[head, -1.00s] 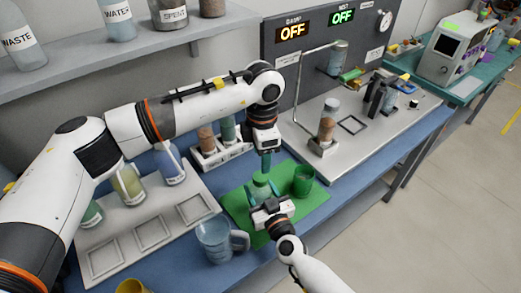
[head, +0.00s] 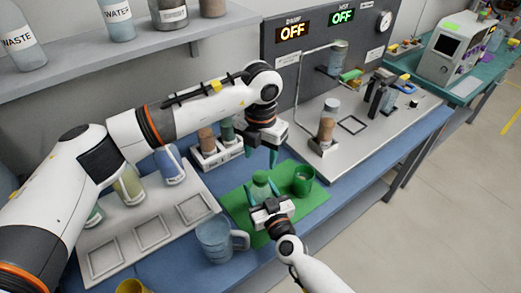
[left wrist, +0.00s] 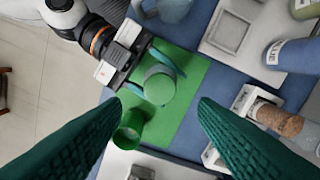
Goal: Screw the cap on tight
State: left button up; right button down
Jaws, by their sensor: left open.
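A green bottle (head: 261,189) stands on a green mat (head: 318,197). A flat round green top, which looks like the cap (left wrist: 160,89), shows on it in the left wrist view. My right gripper (head: 263,192) has its fingers on both sides of the bottle and appears shut on it. My left gripper (head: 261,156) is open and empty above the bottle, apart from it. Its two dark green fingers flank the bottle in the left wrist view. Whether the cap is fully tight cannot be seen.
A green cup (head: 304,181) stands on the mat right of the bottle. A clear blue mug (head: 213,240) stands at the front left. A white rack with jars (head: 221,155) is behind, and a grey tray (head: 150,232) with bottles is at the left.

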aim_at(260, 176)
pick_arm(q)
notch_tip(260, 176, down, 7)
jog(key=shift+f, duration=0.15)
dwell(0.4)
jog(key=c, duration=1.1)
jog(key=shift+m, duration=0.9)
jog(key=shift+c, duration=0.2)
jog(key=o, duration=1.2)
jog(key=shift+c, duration=0.2)
